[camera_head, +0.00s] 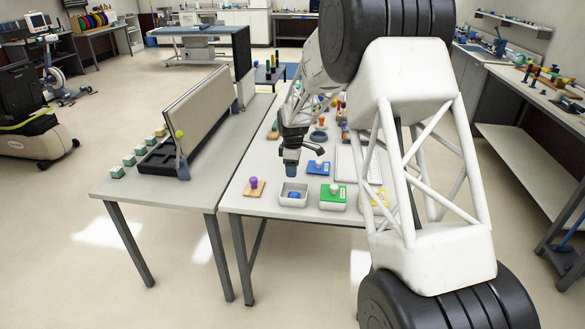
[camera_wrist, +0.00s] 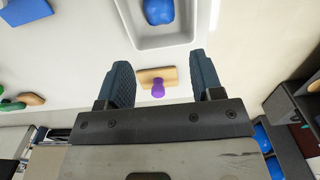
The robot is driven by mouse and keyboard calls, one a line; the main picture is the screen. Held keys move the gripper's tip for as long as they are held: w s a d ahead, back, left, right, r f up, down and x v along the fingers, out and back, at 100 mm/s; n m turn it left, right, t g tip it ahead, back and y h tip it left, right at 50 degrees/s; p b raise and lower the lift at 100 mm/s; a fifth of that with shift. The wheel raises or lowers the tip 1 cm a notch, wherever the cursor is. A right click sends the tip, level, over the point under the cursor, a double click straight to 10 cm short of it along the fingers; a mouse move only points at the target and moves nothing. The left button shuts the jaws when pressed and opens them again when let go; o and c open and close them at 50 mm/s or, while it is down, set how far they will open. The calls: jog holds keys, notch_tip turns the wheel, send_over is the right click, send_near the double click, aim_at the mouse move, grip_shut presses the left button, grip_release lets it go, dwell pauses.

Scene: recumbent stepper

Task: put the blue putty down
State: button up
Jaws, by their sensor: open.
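The blue putty (camera_head: 294,195) is a rounded lump lying in a small pale grey tray (camera_head: 284,200) near the front edge of the right table. In the wrist view the putty (camera_wrist: 158,11) shows at the top edge, partly cut off, inside the white tray (camera_wrist: 150,43). My gripper (camera_head: 291,168) is above the table, just behind the tray in the head view. In the wrist view my gripper's fingers (camera_wrist: 162,66) are spread apart with nothing held between them. The putty lies beyond the fingertips.
A wooden block with a purple knob (camera_head: 254,187) stands left of the tray. A green-topped box (camera_head: 333,192) is to its right, and a blue block (camera_head: 318,168) lies behind. A long upright panel (camera_head: 200,108) stands on the left table.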

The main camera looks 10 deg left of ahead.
dwell(0.4)
jog(key=s+d+r+m+t, duration=0.1)
jog(key=s+d+r+m, duration=0.7)
jog(key=s+d+r, duration=1.35)
jog(key=s+d+m, duration=0.3)
jog(key=s, duration=0.8)
jog(key=s+d+m+t, duration=0.1)
jog(key=s+d+m, duration=0.2)
jog(key=s, duration=0.9)
jog(key=s+d+m, duration=0.4)
jog(key=s+d, duration=0.1)
jog(key=s, duration=0.7)
jog(key=shift+s+r+t, duration=0.25)
jog(key=shift+r+t, duration=0.05)
jog(key=shift+r, duration=0.1)
